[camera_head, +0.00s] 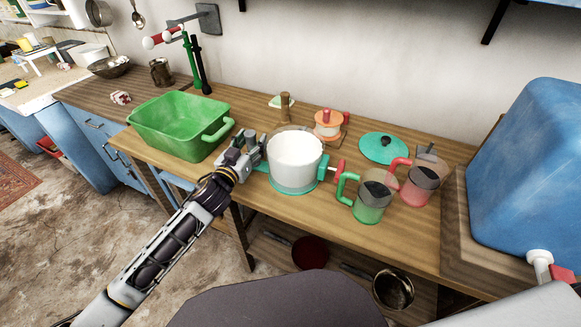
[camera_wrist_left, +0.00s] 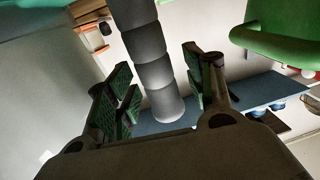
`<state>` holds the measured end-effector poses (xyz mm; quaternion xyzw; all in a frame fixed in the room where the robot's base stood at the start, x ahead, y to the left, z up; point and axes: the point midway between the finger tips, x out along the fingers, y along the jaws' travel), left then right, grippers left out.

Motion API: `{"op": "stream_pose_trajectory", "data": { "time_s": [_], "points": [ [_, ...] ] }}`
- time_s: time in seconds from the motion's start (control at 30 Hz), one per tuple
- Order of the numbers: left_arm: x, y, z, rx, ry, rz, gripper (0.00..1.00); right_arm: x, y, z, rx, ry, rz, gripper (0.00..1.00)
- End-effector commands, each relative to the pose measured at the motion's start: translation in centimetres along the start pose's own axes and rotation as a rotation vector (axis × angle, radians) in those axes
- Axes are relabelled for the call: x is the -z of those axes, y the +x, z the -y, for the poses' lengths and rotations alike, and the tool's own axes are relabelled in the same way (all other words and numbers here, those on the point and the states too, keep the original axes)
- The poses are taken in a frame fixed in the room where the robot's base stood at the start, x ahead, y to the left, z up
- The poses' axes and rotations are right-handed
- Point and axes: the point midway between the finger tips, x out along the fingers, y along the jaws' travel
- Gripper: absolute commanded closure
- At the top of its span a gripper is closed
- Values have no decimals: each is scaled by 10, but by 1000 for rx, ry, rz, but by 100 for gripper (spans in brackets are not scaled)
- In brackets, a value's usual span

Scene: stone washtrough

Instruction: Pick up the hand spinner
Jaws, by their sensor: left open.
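The hand spinner is most likely the white drum (camera_head: 296,150) with a turquoise base (camera_head: 292,187) and a red handle (camera_head: 337,170) on its right, though I cannot be sure. It stands upright on the wooden worktop. In the left wrist view its pale wall (camera_wrist_left: 45,85) fills the left side. My left gripper (camera_head: 262,150) is open close to the drum's left side, with nothing held. It also shows in the wrist view (camera_wrist_left: 160,85), fingers apart, with a grey segmented post (camera_wrist_left: 158,60) seen between them, apparently farther away. My right gripper is out of view.
A green basin (camera_head: 180,125) stands left of my gripper. A brown post (camera_head: 286,105) and an orange pot (camera_head: 328,122) are behind the drum. A turquoise lid (camera_head: 383,148), a green mug (camera_head: 371,203) and a red mug (camera_head: 420,185) are to the right.

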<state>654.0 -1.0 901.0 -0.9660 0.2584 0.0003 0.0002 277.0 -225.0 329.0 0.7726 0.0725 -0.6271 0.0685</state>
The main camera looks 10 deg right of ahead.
Motion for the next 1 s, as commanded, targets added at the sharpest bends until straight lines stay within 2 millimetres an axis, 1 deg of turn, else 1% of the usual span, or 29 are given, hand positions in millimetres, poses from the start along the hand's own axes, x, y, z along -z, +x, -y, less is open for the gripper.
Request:
{"op": "stream_pose_trajectory", "data": {
  "time_s": [0.07,0.47,1.0],
  "points": [
    [0,0,0,0,0,0,49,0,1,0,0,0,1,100],
    [0,0,0,0,0,0,100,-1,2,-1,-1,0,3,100],
    [4,0,0,-1,-3,-5,100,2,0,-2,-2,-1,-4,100]
  ]
}}
